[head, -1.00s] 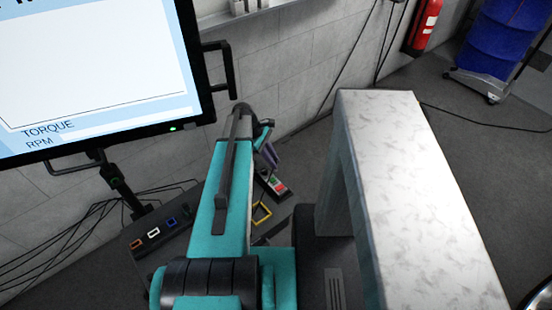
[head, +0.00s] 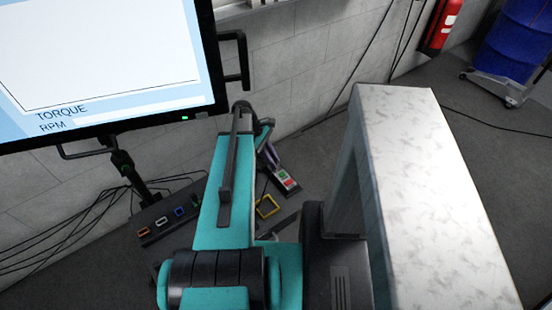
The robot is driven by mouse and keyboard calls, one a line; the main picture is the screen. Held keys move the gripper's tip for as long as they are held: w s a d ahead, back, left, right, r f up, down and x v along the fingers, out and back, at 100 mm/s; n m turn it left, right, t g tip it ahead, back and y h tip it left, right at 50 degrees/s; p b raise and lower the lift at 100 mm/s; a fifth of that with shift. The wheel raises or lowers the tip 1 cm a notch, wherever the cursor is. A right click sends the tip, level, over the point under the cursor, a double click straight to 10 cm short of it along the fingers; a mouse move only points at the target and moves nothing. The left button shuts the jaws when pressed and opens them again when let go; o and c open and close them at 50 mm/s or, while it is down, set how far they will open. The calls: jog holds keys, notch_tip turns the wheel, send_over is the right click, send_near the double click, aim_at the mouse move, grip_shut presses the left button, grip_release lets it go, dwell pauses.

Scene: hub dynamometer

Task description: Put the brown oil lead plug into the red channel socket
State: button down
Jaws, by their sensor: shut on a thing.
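My gripper (head: 270,156) is small and dark, past the far end of my teal arm and partly hidden by it. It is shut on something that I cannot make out. The brown oil lead plug cannot be picked out. A dark panel on the floor carries coloured frames: an orange-brown one (head: 144,231), a white one (head: 161,221), a blue one (head: 180,211) and a yellow one (head: 268,206). My arm covers the panel's middle. No clearly red socket shows. The gripper appears up and to the left of a box with green and red buttons (head: 285,180).
A monitor (head: 110,60) on a stand is at the upper left, with loose cables below it. A pale block-like stand (head: 430,190) fills the right. A wall runs behind. A fire extinguisher (head: 441,25) and a blue drum (head: 512,40) are at the far right.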

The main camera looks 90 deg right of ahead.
jog(key=shift+w+a+b, duration=1.85)
jog(key=shift+w+a, duration=3.85)
jog(key=shift+w, duration=1.2)
jog(key=w+d+p, duration=0.2)
jog(key=w+d, duration=0.2)
jog(key=d, duration=0.1)
jog(key=shift+w+d+f, duration=0.25)
jog(key=shift+w+f, duration=0.1)
jog(key=shift+f, duration=0.05)
jog(key=shift+s+p, duration=0.1)
jog(key=shift+p, duration=0.35)
jog(key=shift+f+b, duration=0.35)
jog(key=shift+f, duration=0.85)
